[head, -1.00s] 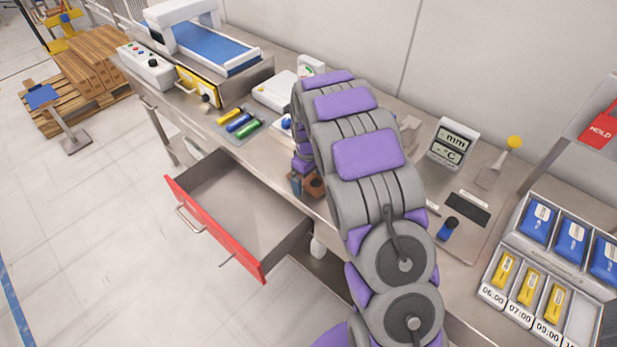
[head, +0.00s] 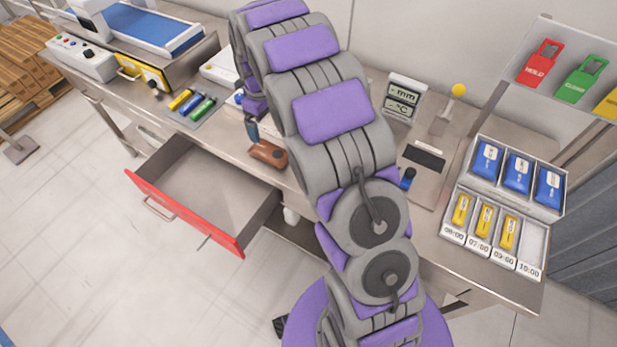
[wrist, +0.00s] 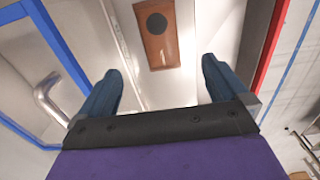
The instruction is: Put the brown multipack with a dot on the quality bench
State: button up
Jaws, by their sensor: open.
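The brown multipack (head: 268,154) lies on the front edge area of the steel bench (head: 330,205), behind the open drawer. In the wrist view the brown multipack (wrist: 157,36) shows a dark round dot on its face. My gripper (wrist: 162,85) is open and empty, with its two blue fingers spread apart. The multipack is ahead of the fingertips, between their lines and apart from them. In the head view my gripper (head: 252,130) is mostly hidden by my arm; one finger shows just left of the multipack.
A red-fronted drawer (head: 185,212) stands open below the bench. Blue, yellow and green tubes (head: 192,103) lie to the left, by a small conveyor (head: 150,28). A gauge display (head: 403,97) and a rack of blue and yellow packs (head: 500,205) stand to the right.

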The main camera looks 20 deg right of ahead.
jog(key=s+r+m, duration=0.2)
jog(key=s+r, duration=0.3)
jog(key=s, duration=0.5)
jog(key=s+r+m, duration=0.2)
jog(key=s+r, duration=0.4)
jog(key=s, duration=0.4)
jog(key=s+m+g, duration=0.1)
jog(key=s+m, duration=0.2)
jog(key=s, duration=1.9)
jog(key=shift+r+g, duration=0.15)
jog(key=shift+g, duration=0.25)
